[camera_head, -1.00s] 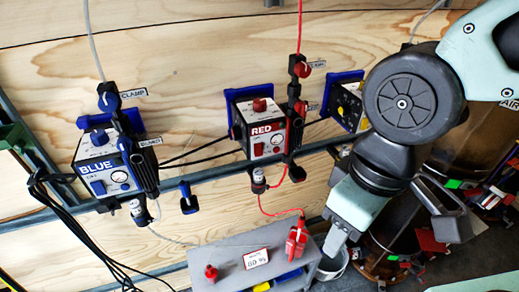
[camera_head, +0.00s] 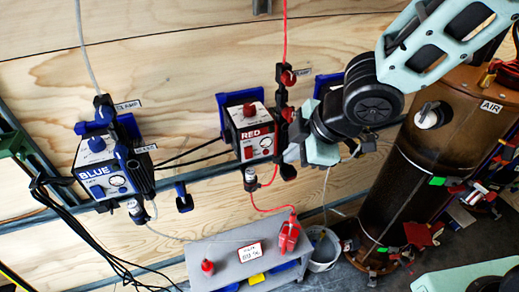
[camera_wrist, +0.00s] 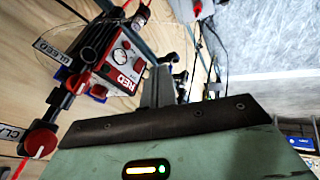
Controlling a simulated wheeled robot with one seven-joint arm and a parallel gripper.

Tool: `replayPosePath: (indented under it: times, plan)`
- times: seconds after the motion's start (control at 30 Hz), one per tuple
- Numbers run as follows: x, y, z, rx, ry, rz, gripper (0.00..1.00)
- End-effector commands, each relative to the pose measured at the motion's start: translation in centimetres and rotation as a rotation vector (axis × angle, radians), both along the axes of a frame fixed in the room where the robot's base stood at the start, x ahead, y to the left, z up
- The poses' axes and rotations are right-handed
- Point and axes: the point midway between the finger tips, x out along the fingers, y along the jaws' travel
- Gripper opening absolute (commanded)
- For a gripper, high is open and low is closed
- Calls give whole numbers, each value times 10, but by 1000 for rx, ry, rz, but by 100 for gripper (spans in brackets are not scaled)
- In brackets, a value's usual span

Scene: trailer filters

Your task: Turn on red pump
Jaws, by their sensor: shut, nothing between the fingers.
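The red pump (camera_head: 257,143) is a box with a white top panel, a red label, a gauge and a red knob (camera_head: 249,110), mounted on the wooden wall. In the wrist view the red pump (camera_wrist: 124,62) appears turned on its side, left of my fingers, with its gauge and "RED" label showing. My gripper (camera_head: 291,153) is just right of the pump in the head view. In the wrist view my gripper (camera_wrist: 162,88) is shut and empty beside the label. I cannot tell whether it touches the pump. Its fingertips are partly hard to see.
The blue pump (camera_head: 100,172) hangs to the left. Black valve fittings with red handles (camera_head: 287,115) stand between the red pump and my arm. A grey shelf (camera_head: 220,252) with red items is below. A brown air tank (camera_head: 440,150) stands at the right.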

Motion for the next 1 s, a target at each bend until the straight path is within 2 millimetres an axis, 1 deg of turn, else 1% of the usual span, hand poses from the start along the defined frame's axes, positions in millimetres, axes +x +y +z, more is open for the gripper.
replayPosePath:
  times: [0.1,0.2,0.57,0.67,0.77,1.0]
  plan:
    - [7,8,3,35,-36,110,0]
    - [9,13,3,52,-53,164,0]
    - [10,15,3,60,-61,187,0]
    - [10,16,0,59,-60,186,0]
    - [13,19,-8,59,-60,185,0]
    - [26,40,-47,58,-58,189,0]
